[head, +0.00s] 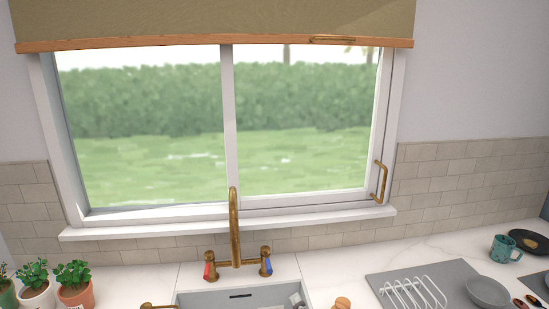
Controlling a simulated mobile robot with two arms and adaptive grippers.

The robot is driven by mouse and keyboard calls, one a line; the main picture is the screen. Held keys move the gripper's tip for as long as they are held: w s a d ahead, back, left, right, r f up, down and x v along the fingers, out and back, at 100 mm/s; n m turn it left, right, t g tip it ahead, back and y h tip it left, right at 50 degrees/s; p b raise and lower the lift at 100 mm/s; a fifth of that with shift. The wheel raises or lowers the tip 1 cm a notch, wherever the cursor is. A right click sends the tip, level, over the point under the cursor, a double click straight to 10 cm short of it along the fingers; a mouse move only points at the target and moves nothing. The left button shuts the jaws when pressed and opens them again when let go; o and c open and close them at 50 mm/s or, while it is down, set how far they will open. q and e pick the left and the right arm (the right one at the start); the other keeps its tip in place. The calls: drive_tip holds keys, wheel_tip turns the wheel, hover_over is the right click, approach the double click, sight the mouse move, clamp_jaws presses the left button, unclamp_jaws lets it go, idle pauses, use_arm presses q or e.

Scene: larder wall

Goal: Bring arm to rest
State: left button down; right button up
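Neither of my grippers nor my arms shows in the head view. I cannot see where they are or what they hold. The view faces a kitchen window (228,130) above a sink (215,299).
A brass tap (235,230) stands upright behind the sink. Potted plants (75,285) stand at the left. A grey mat with a white rack (412,293), a grey bowl (488,291), a green mug (503,248) and a dark pan (528,240) are at the right. A blind (215,20) hangs above.

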drive_tip(key=s+d+f+m+g+h, duration=0.1)
drive_tip(key=s+d+f+m+g, duration=0.35)
drive_tip(key=s+m, duration=0.45)
drive_tip(key=s+d+f+m+g+h, duration=0.1)
drive_tip(key=s+d+f+m+g, duration=0.3)
drive_tip(key=s+m, duration=0.5)
drive_tip(key=s+d+f+m+g+h, duration=0.1)
drive_tip(key=s+d+f+m+g, duration=0.4)
drive_tip(key=s, duration=0.7)
wheel_tip(320, 180, down, 31)
drive_tip(key=s+t+b, duration=0.1)
drive_tip(key=b, duration=0.5)
use_arm(q)
wheel_tip(320, 180, down, 11)
drive_tip(key=w+b, duration=0.1)
drive_tip(key=b, duration=0.3)
drive_tip(key=shift+r+b, duration=0.2)
drive_tip(key=shift+b, duration=0.1)
use_arm(e)
drive_tip(key=s+d+f, duration=0.1)
drive_tip(key=s+f, duration=0.7)
drive_tip(key=f, duration=0.2)
drive_tip(key=s+d+f+g, duration=0.1)
drive_tip(key=s+d+f, duration=0.1)
drive_tip(key=s+f, duration=0.7)
wheel_tip(320, 180, down, 2)
drive_tip(key=shift+d+f+h, duration=0.25)
drive_tip(key=shift+h, duration=0.05)
